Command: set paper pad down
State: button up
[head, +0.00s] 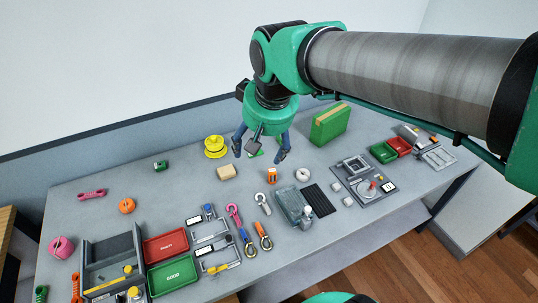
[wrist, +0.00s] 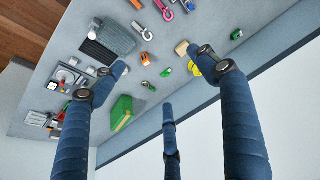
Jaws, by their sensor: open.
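No thing in view is clearly a paper pad; a small tan block (head: 227,172) lying flat on the table is a possible match, but I cannot tell. It also shows in the wrist view (wrist: 181,48), near the right fingertip. My gripper (head: 261,152) hangs over the back middle of the table, fingers pointing down, spread and empty. In the wrist view its three blue fingers (wrist: 165,75) stand wide apart. A small green thing (wrist: 166,72) shows between them, on the table below.
A yellow spool (head: 214,147) stands left of my gripper, a green box (head: 330,124) to its right. Red (head: 166,247) and green (head: 172,278) trays are front left. The back left table is mostly clear.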

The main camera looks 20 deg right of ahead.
jog(key=s+t, duration=0.1)
jog(key=s, duration=1.1)
jog(key=shift+s+d+f, duration=0.3)
jog(key=shift+f, duration=0.05)
